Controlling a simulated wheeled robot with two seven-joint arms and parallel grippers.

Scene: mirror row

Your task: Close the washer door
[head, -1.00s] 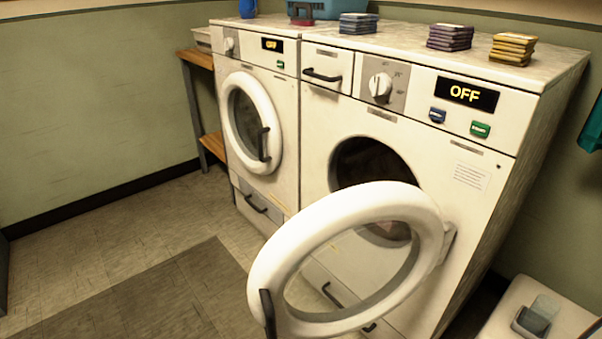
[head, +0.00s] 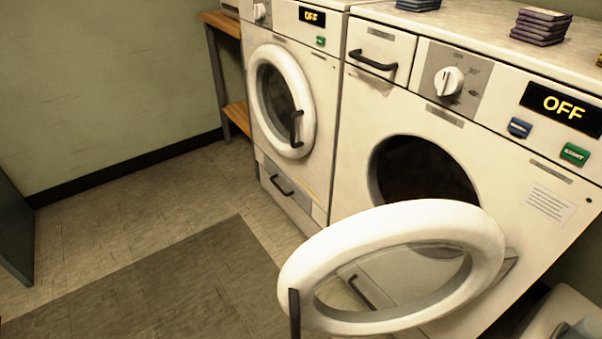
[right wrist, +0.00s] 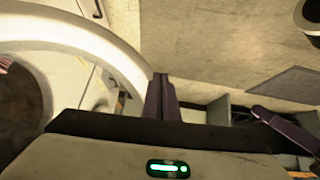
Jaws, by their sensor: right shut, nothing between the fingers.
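The washer door (head: 375,232), a white ring with a clear centre, stands wide open in the head view. Its hinge is at the right of the washer's (head: 400,95) dark round opening, and its dark handle (head: 295,312) is on the free left edge. The opening shows above and behind the ring. In the right wrist view, the white door ring (right wrist: 105,45) curves across the upper left. My right gripper (right wrist: 161,80) is shut and empty, its tips close to the ring's outer edge; I cannot tell whether they touch. My left gripper is not visible.
A second machine (head: 282,185) with its round door shut stands left of the washer. A wooden shelf (head: 222,25) is beyond it. The floor (head: 110,195) at left is open, with a darker mat (head: 165,290). A pale surface (head: 560,310) is at the lower right.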

